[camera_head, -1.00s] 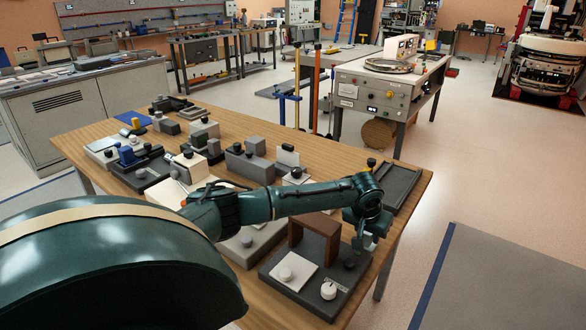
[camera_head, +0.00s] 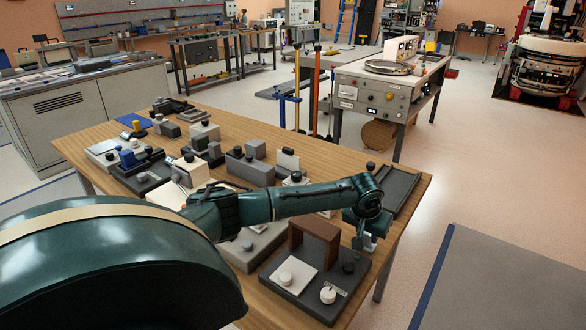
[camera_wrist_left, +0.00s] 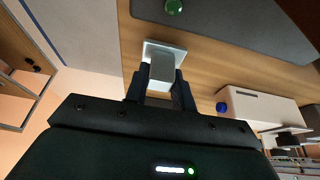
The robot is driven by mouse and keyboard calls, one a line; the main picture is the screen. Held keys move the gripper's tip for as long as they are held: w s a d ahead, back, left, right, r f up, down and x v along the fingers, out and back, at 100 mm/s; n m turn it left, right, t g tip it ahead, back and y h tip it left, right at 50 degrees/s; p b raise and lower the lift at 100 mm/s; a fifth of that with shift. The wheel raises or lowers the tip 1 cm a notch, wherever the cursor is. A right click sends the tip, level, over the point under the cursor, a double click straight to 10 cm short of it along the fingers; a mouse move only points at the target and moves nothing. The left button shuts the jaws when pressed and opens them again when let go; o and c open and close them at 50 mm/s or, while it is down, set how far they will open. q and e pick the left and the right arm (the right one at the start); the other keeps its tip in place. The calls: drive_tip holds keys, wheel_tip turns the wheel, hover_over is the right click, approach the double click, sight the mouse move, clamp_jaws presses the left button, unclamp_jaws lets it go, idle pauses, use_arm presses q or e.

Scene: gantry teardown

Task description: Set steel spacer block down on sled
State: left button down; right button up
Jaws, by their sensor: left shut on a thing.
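My left gripper (camera_head: 366,238) hangs past the right end of the dark base with the brown arch, near the wooden table's right edge. In the left wrist view its fingers (camera_wrist_left: 162,88) are shut on a grey block, the steel spacer block (camera_wrist_left: 162,68). A pale square piece (camera_wrist_left: 178,51) shows around the block's far end; I cannot tell whether they are joined. In the head view the block is mostly hidden by the gripper. I cannot tell for sure which part is the sled. My right gripper is not in view.
The dark base (camera_head: 312,302) carries a brown arch (camera_head: 318,236), a pale plate (camera_head: 292,275) and knobs. A dark tray (camera_head: 402,188) lies at the table's right end. Several blocks and fixtures fill the table's left half. Bare wood (camera_head: 335,165) shows behind my arm.

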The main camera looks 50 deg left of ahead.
use_arm(q)
wheel_tip(320, 180, up, 2)
drive_tip(key=shift+r+p, duration=0.2)
drive_tip(key=shift+p, duration=0.8)
drive_tip(key=shift+r+p, duration=0.55)
drive_tip(key=shift+p, duration=0.1)
drive_tip(key=shift+r+p, duration=0.7)
drive_tip(key=shift+p, duration=0.05)
drive_tip(key=shift+f, duration=0.1)
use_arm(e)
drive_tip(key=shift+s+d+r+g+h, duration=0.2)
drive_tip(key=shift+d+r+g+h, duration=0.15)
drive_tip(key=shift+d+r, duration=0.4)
